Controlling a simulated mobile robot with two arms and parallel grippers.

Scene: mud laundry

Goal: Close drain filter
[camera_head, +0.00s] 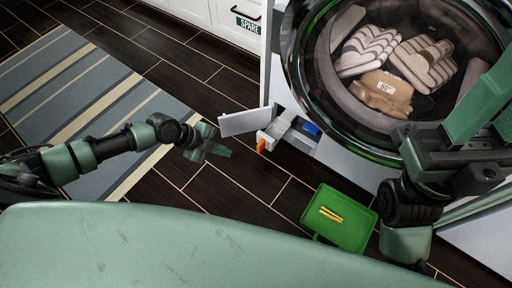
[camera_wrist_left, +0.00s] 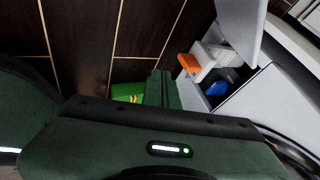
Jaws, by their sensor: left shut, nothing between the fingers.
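The drain filter compartment is a recess low on the front of the white washing machine, with its grey flap (camera_head: 246,122) swung open to the left. In the left wrist view the flap (camera_wrist_left: 240,28) stands at the top right. A blue round part (camera_head: 310,128) sits inside the recess; it also shows in the left wrist view (camera_wrist_left: 217,88). A white piece with an orange end (camera_head: 261,145) sticks out beside the flap. My left gripper (camera_head: 224,152) is shut and empty, left of the orange end and below the flap, apart from both. My right gripper (camera_head: 492,105) is at the right, its fingertips unclear.
A green tray (camera_head: 350,218) with yellow sticks stands on the dark floor below the machine. The round glass door (camera_head: 335,110) shows striped slippers and a brown bag behind it. A striped rug (camera_head: 75,90) lies at the left. The floor around my left gripper is clear.

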